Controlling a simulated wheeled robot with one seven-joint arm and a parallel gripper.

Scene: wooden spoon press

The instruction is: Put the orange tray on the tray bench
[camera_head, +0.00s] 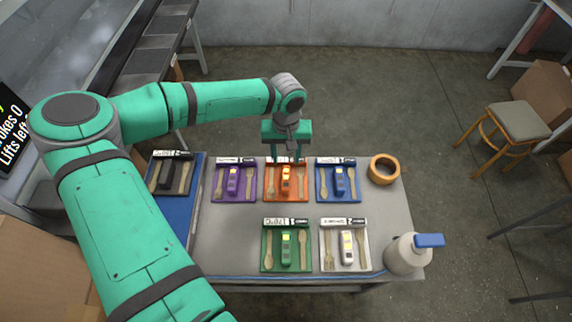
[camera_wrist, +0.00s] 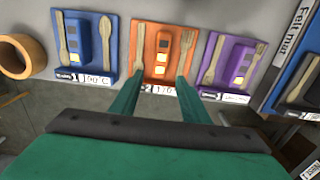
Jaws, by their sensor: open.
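The orange tray (camera_head: 273,194) lies flat in the back row on a grey-topped bench (camera_head: 222,240), between a purple and a blue tray. It holds wooden utensils and an orange block, with a white label strip along its back edge. In the wrist view the orange tray (camera_wrist: 149,35) is at top centre. My gripper (camera_head: 286,158) is over the tray's labelled back edge with its fingers pointing down. In the wrist view my gripper (camera_wrist: 158,80) is open, one finger on each side of the label area. I cannot tell whether the fingers touch the tray.
The purple tray (camera_head: 218,196) and blue tray (camera_head: 354,197) sit close on either side. Green (camera_head: 268,266) and white (camera_head: 328,266) trays are in front. A black tray lies on a blue mat (camera_head: 172,222) at left. A tape roll (camera_head: 373,170) and bottle (camera_head: 400,258) stand right.

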